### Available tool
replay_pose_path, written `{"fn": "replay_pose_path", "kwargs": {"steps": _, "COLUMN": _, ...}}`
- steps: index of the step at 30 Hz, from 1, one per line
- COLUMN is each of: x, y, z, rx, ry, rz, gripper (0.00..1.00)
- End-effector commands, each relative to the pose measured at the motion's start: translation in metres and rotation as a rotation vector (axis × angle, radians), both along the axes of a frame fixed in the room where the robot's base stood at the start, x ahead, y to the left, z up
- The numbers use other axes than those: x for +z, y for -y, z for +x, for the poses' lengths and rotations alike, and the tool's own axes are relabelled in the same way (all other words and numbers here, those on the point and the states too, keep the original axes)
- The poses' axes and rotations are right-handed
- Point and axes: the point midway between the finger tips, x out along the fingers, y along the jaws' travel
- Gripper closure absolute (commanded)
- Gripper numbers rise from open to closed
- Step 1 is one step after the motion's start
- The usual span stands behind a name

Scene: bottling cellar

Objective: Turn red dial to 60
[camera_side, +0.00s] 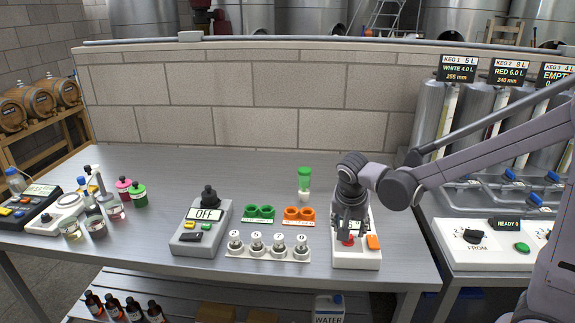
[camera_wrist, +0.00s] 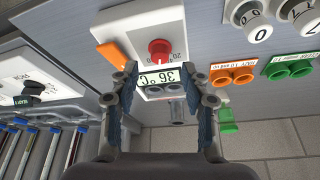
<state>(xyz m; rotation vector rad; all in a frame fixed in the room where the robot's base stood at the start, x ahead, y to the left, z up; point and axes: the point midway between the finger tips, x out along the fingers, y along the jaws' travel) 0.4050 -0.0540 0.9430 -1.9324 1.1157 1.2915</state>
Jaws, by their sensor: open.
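The red dial (camera_wrist: 160,47) sits on a white box (camera_wrist: 140,15) with a scale printed around it; the number 20 shows beside it. A display (camera_wrist: 160,77) on the same box appears upside down in the wrist view and seems to read 36 °C. An orange button (camera_wrist: 111,53) is to the left of the dial. My gripper (camera_wrist: 162,73) is open and empty, its fingers either side of the display and short of the dial in the picture. In the side view the dial (camera_side: 348,240) shows just below my gripper (camera_side: 350,228), which hides the display.
A grey box marked OFF (camera_side: 187,238) stands left, with several white numbered knobs (camera_side: 279,241) between. Green cups (camera_side: 259,211), orange cups (camera_side: 299,213) and a green-capped bottle (camera_side: 304,182) are close behind. A second bench with a READY panel (camera_side: 490,250) lies right.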

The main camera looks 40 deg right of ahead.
Motion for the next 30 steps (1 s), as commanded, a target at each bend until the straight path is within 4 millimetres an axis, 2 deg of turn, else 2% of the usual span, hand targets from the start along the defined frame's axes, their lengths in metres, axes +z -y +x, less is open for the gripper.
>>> {"fn": "replay_pose_path", "kwargs": {"steps": 9, "x": 0.049, "y": -0.018, "z": -0.010, "rx": 0.003, "ry": -0.001, "rz": -0.001, "gripper": 0.53}}
{"fn": "replay_pose_path", "kwargs": {"steps": 15, "x": 0.068, "y": -0.024, "z": -0.014, "rx": 0.001, "ry": -0.001, "rz": -0.001, "gripper": 0.53}}
{"fn": "replay_pose_path", "kwargs": {"steps": 21, "x": 0.074, "y": -0.027, "z": -0.016, "rx": 0.001, "ry": -0.001, "rz": -0.001, "gripper": 0.53}}
{"fn": "replay_pose_path", "kwargs": {"steps": 30, "x": 0.075, "y": -0.027, "z": -0.016, "rx": 0.003, "ry": 0.000, "rz": 0.000, "gripper": 0.53}}
